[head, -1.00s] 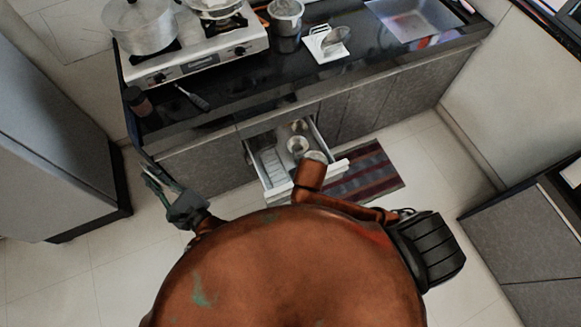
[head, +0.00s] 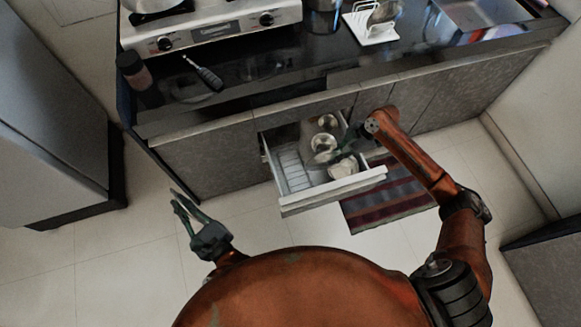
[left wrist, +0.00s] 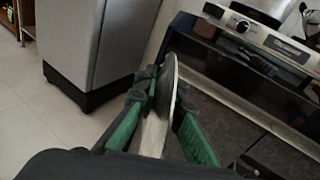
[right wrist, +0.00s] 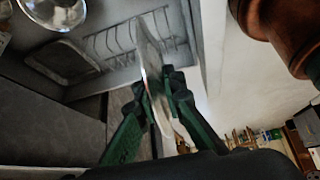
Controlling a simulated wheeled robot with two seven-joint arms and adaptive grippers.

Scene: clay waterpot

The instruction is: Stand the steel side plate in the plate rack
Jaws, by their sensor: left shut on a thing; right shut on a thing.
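The white plate rack (head: 372,30) stands on the dark counter at the top of the head view, with a grey round plate (head: 386,12) upright in it. My left gripper (head: 184,203) is out in front of the cabinets, far from the rack. In the left wrist view it is shut on a thin grey round plate (left wrist: 171,82), seen nearly edge-on. My right gripper (head: 350,138) is over the open drawer. In the right wrist view it is shut on a thin, pale plate-like thing (right wrist: 148,55), also nearly edge-on. I cannot tell which held piece is the steel side plate.
The open drawer (head: 335,192) holds several bowls and a ribbed white insert (head: 293,172). A stove (head: 215,35), a dark jar (head: 137,78) and a black-handled utensil (head: 205,75) are on the counter. A striped mat (head: 390,210) lies on the floor. Floor left of the drawer is clear.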

